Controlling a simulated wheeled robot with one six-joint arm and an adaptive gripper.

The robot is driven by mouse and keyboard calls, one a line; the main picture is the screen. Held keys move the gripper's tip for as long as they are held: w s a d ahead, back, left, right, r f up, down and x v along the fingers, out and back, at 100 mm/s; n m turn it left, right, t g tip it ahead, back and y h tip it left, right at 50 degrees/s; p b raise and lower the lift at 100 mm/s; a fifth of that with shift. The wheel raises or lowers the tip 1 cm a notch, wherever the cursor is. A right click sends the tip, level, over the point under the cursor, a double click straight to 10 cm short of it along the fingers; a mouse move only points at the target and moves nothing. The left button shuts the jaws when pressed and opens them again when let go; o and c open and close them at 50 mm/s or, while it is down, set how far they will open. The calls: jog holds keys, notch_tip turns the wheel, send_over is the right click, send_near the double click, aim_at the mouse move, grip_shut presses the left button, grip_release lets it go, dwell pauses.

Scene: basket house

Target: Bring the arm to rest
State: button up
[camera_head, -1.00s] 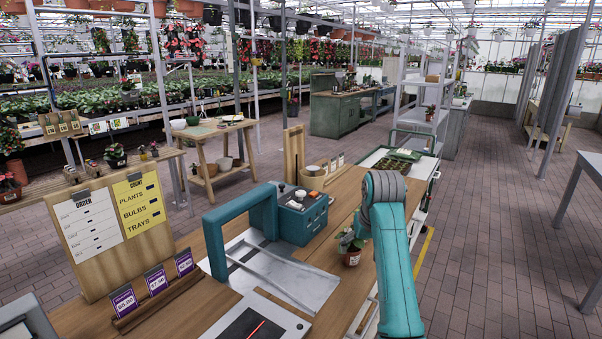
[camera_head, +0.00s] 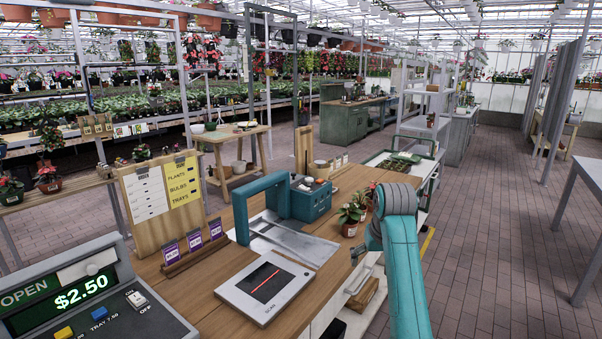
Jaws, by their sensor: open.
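My teal arm (camera_head: 402,265) rises at the lower right, beside the right edge of the wooden counter (camera_head: 205,285), with its grey joint uppermost. A small dark part of my gripper (camera_head: 359,251) shows at the left of the arm, above the counter edge. The rest of it is hidden behind the arm. It is open, and I see nothing held in it. Two small potted plants (camera_head: 349,221) stand on the counter just beyond it, close to the arm.
A flat scanner plate (camera_head: 266,287), a teal frame machine (camera_head: 310,203), a sign board (camera_head: 150,215) and price tags stand on the counter. A cash register (camera_head: 95,300) reading $2.50 is at the lower left. Brick floor (camera_head: 490,260) to the right is clear, up to a grey table.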

jog(key=s+f+t, duration=0.1)
jog(key=s+f, duration=0.3)
jog(key=f, duration=0.7)
jog(key=s+f+t, duration=0.1)
jog(key=s+f, duration=0.3)
jog(key=f, duration=0.7)
jog(key=s+f+t, duration=0.2)
jog(key=s+f, duration=0.4)
jog(key=s, duration=0.3)
jog(key=s+f+t, duration=0.1)
jog(key=s+f, duration=0.6)
jog(key=s, duration=0.2)
jog(key=s+r+t, duration=0.1)
jog(key=s+r, duration=0.1)
jog(key=s, duration=0.9)
jog(key=s+r+t, duration=0.2)
jog(key=s, duration=0.9)
jog(key=s+r+t, duration=0.2)
jog(key=s+r, duration=1.3)
jog(key=shift+s, duration=0.2)
